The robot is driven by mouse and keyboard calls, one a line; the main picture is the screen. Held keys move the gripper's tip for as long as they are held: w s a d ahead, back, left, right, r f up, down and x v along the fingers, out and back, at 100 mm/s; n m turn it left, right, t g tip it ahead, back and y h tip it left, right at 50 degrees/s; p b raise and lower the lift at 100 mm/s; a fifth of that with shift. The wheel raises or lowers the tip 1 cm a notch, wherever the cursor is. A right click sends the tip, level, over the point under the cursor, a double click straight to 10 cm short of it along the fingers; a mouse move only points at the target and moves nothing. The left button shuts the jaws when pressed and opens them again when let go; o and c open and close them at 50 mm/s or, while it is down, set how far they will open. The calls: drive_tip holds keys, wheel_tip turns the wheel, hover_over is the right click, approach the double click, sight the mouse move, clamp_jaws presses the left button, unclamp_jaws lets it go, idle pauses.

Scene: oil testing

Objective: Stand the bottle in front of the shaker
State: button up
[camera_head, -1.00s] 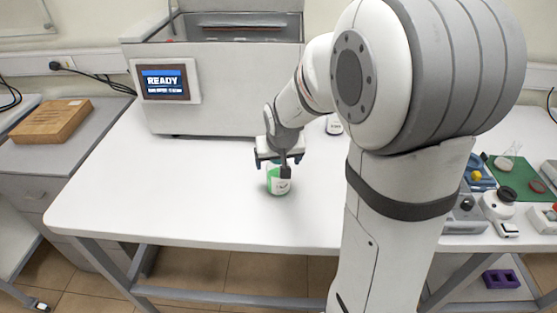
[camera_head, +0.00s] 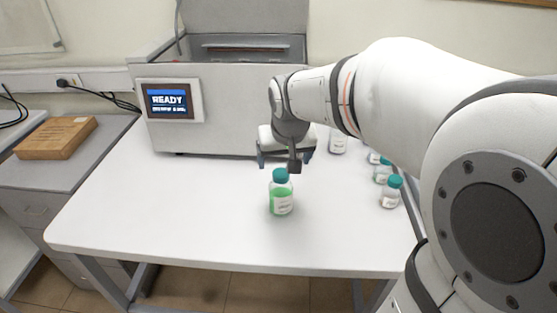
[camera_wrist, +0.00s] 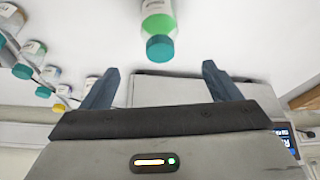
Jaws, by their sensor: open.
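The bottle (camera_head: 281,200) with green liquid, a white label and a teal cap stands upright on the white table, in front of the shaker. It also shows at the top of the wrist view (camera_wrist: 159,22), beyond the fingertips. The shaker (camera_head: 225,130) is the large grey box at the back of the table, its lid raised and its screen reading READY. My gripper (camera_head: 288,160) is open and empty, above and behind the bottle and apart from it. Its two fingers also show in the wrist view (camera_wrist: 160,80), with nothing between them.
Several other teal-capped bottles, one of them the clear bottle (camera_head: 390,194), stand along the table's right side near my arm. A wooden block (camera_head: 56,138) lies on the side bench at left. The table's front left (camera_head: 150,215) is clear.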

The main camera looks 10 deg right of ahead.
drive_tip(key=s+f, duration=0.1)
drive_tip(key=s, duration=0.7)
drive_tip(key=s+f+n+g, duration=0.1)
drive_tip(key=s+f, duration=0.1)
drive_tip(key=s, duration=0.6)
drive_tip(key=shift+s+f, duration=0.25)
drive_tip(key=shift+s, duration=0.1)
